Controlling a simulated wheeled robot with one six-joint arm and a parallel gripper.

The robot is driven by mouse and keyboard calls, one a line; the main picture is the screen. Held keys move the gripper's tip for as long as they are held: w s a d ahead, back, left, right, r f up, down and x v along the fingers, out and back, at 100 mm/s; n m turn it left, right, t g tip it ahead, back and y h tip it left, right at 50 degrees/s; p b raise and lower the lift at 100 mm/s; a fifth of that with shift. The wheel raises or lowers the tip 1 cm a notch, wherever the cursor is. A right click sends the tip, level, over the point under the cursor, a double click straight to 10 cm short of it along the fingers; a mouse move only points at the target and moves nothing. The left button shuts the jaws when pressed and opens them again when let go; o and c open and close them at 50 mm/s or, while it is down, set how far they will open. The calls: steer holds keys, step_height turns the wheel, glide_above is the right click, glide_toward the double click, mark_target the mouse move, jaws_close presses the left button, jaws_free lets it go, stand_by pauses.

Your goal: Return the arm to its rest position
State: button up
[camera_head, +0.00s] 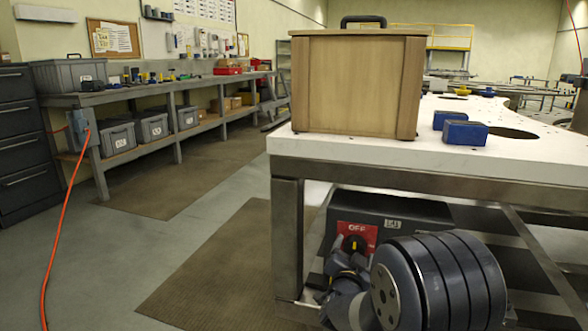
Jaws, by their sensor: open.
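A wooden box (348,88) with a black handle on top stands upright at the near left corner of the white-topped table (330,151). Two small blue blocks lie to the right of the box, one nearer (465,133) and one farther (449,118). No gripper touches the box or the blocks in this view.
Right of the blue blocks, the tabletop has a dark round opening (511,131). A dark box with a red OFF switch plate (357,234) is under the table. A long workbench (150,92) with grey bins runs along the left wall. Open floor (150,240) lies between.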

steer(key=m+b, duration=0.1)
steer(key=m, duration=0.2)
steer(key=shift+s+a+m, duration=0.1)
steer(key=shift+s+m, duration=0.15)
steer(key=shift+m, duration=0.05)
steer(key=shift+v, duration=0.8)
